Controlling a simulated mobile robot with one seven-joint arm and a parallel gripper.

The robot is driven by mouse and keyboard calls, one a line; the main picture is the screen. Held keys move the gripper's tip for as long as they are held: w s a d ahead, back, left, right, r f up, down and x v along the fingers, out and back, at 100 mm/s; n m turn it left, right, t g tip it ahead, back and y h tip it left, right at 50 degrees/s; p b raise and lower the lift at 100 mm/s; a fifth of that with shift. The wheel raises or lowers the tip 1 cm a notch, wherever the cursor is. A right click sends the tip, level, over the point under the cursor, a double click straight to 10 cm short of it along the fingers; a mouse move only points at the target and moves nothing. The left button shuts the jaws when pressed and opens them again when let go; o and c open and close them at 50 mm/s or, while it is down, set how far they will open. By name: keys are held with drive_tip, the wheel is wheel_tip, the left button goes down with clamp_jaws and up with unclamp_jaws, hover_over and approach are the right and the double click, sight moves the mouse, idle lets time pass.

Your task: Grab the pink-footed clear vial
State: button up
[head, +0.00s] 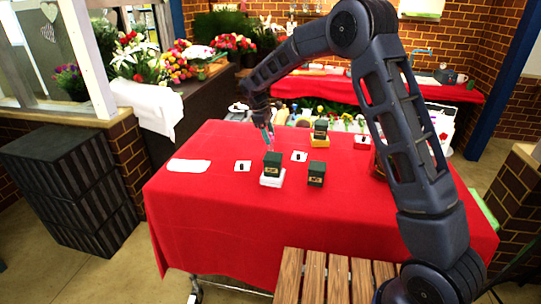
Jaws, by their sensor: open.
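My gripper (264,125) hangs over the back left part of the red-covered table (215,215), fingers pointing down, and is open. A slim pale, slightly pinkish shape shows just under the fingers, behind a dark green box. It is too small to tell whether it is the pink-footed clear vial or part of my gripper. I cannot make out the vial clearly anywhere else.
A dark green box (272,159) sits on a white block (271,177). Another green box (316,174) stands to its right; a third (320,127) sits on a yellow block. White cards (243,166) lie around. A white cloth (188,166) lies left. The front is clear.

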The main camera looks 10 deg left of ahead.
sight(272, 144)
drive_tip(key=shift+x, duration=2.35)
drive_tip(key=shift+a, duration=0.1)
clamp_jaws()
